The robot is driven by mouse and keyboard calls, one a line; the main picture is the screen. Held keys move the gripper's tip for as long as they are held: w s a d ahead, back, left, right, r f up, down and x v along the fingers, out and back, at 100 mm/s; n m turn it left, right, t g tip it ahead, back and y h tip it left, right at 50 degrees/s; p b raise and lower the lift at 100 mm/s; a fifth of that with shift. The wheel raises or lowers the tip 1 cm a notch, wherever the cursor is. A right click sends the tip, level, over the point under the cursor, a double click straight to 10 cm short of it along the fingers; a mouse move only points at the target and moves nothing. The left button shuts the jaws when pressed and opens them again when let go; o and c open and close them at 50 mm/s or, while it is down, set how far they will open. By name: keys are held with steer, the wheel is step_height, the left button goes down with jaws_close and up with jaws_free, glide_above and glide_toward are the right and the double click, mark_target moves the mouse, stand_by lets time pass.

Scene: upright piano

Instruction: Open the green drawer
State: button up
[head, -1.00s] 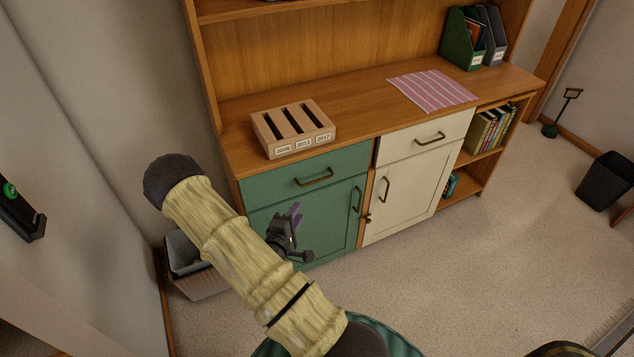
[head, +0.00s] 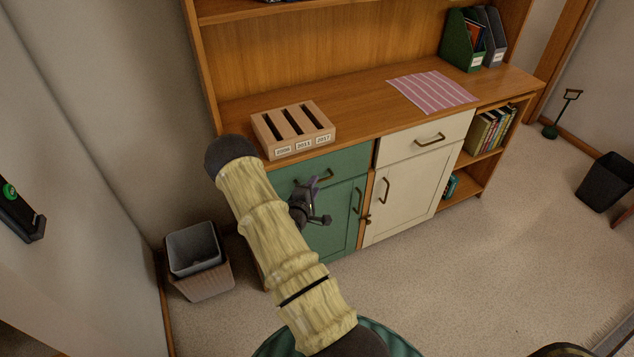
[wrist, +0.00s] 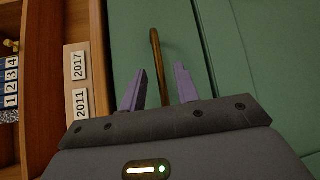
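The green drawer (head: 346,162) is at the top of the green cabinet section and looks shut. Its bronze bar handle (head: 322,176) is partly covered by my gripper in the head view. My gripper (head: 308,186) is in front of the drawer, near the handle. In the wrist view, the two purple fingers (wrist: 160,88) are apart and empty. The handle (wrist: 157,62) runs upright in that view, with its near end between the fingers. I cannot tell whether either finger touches it. The green front (wrist: 250,50) fills the right side.
Below is a green door (head: 335,228) with its own handle. A cream drawer (head: 425,138) and cream door are to the right. A slotted box (head: 292,128) with year labels stands on the countertop above. A grey bin (head: 194,250) is on the floor at left.

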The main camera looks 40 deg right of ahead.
steer(key=shift+x, duration=1.65)
jaws_close()
steer(key=shift+s+a, duration=0.1)
